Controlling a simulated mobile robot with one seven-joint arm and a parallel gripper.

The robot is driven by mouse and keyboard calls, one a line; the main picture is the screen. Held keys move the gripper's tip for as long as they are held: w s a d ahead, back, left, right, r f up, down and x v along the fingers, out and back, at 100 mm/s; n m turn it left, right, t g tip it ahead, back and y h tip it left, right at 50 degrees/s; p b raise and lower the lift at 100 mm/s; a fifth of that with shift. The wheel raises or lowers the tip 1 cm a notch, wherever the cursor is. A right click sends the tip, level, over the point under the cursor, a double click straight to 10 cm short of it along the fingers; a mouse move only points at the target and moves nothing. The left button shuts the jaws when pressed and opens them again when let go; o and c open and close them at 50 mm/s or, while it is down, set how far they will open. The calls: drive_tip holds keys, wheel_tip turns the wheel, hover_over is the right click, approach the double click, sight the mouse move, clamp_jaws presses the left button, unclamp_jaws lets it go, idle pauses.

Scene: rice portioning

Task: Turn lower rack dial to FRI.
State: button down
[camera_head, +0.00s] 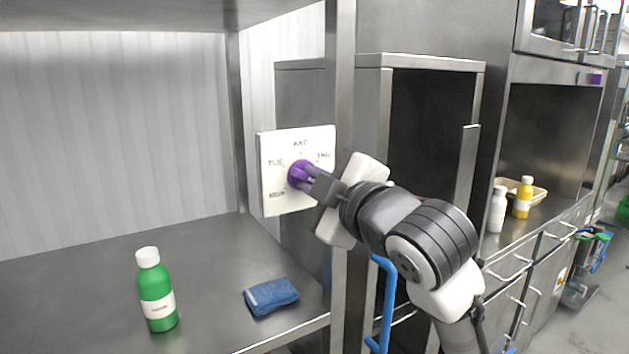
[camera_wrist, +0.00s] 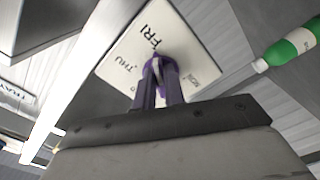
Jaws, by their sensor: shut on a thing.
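The lower rack dial is a purple knob (camera_head: 299,174) on a white square plate (camera_head: 275,203) fixed at the rack's post. In the head view the plate shows day labels, with TUE at left, WED at top and THU at right. My gripper (camera_head: 308,178) is shut on the purple knob. In the wrist view the gripper fingers (camera_wrist: 160,88) close around the purple knob (camera_wrist: 160,62), and FRI and THU show on the plate (camera_wrist: 120,75). The gripper hides part of the plate, and I cannot tell which label the knob points to.
A steel post (camera_head: 343,100) stands close beside my arm. White and yellow bottles stand on the counter at right.

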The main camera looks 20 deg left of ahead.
drive_tip(key=c, duration=1.5)
unclamp_jaws()
drive_tip(key=b+v, duration=0.3)
drive_tip(key=v, duration=1.1)
drive_tip(key=shift+a, duration=0.15)
